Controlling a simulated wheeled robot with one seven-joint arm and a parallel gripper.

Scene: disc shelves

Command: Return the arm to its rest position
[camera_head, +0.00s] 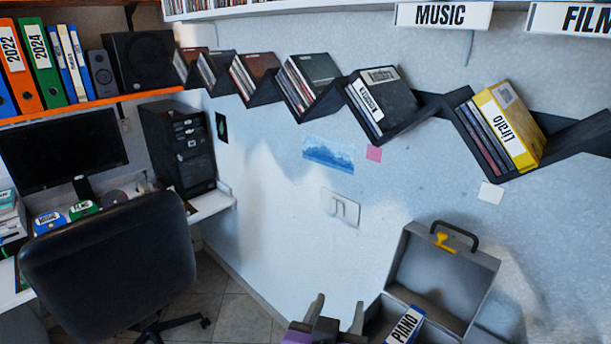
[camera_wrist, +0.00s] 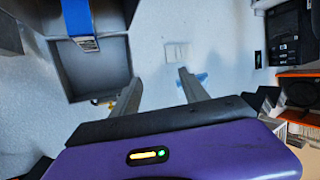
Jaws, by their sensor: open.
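My gripper (camera_head: 337,317) shows at the bottom of the head view, with its two grey fingers apart and nothing between them. It is just left of the open grey case. In the wrist view my gripper (camera_wrist: 160,88) is also open and empty, with its fingers pointing toward the pale wall. My purple wrist body fills the lower part of that view.
An open grey case (camera_head: 415,268) holds a blue item labelled PIANO (camera_head: 406,325). A zigzag shelf (camera_head: 408,122) with discs runs along the wall above. A black chair (camera_head: 110,255) stands left, by a desk.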

